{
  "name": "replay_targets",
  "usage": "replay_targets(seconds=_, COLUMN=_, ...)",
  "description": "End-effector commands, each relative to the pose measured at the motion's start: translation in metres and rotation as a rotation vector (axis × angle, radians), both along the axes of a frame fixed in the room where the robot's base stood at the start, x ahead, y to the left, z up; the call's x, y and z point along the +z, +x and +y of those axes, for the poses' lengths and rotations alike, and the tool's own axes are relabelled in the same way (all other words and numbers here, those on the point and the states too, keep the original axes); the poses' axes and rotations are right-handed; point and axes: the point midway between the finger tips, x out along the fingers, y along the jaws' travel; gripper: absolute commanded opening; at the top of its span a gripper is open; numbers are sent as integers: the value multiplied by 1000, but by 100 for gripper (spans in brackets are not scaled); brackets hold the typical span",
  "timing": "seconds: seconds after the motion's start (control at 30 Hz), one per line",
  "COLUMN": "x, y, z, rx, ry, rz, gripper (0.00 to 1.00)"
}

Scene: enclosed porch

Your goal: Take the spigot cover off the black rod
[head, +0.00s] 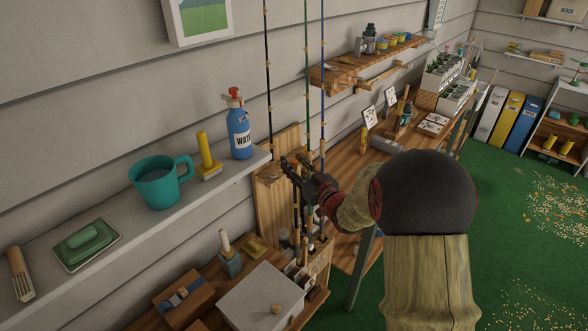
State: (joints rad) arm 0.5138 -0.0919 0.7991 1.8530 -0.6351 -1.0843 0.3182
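The black rod (268,80) stands upright at the left of three thin rods, in front of the plank wall. Its lower part passes behind or beside my gripper (287,165). I cannot make out a spigot cover on it; the part near my gripper is small and partly hidden. My gripper is dark and reaches in from the right, its fingertips close to the black rod. I cannot tell whether the fingers touch it or hold anything. The green rod (307,80) and the blue rod (322,90) stand just to the right, close to my gripper.
A wooden rack (273,208) stands behind the rods' lower ends. A grey shelf (120,228) at left holds a teal mug (158,184), a yellow-handled tool (206,157) and a blue bottle (240,135). A white box (262,298) sits below. A wooden shelf (345,77) is behind.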

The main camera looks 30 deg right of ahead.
Motion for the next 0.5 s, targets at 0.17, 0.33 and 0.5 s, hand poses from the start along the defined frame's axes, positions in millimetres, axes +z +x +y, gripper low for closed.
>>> replay_targets(seconds=0.17, x=0, y=0, z=0, rx=0, ry=0, rz=0, gripper=21)
replay_targets(seconds=0.33, x=0, y=0, z=0, rx=0, ry=0, rz=0, gripper=11)
replay_targets(seconds=0.5, x=0, y=0, z=0, rx=0, ry=0, rz=0, gripper=5)
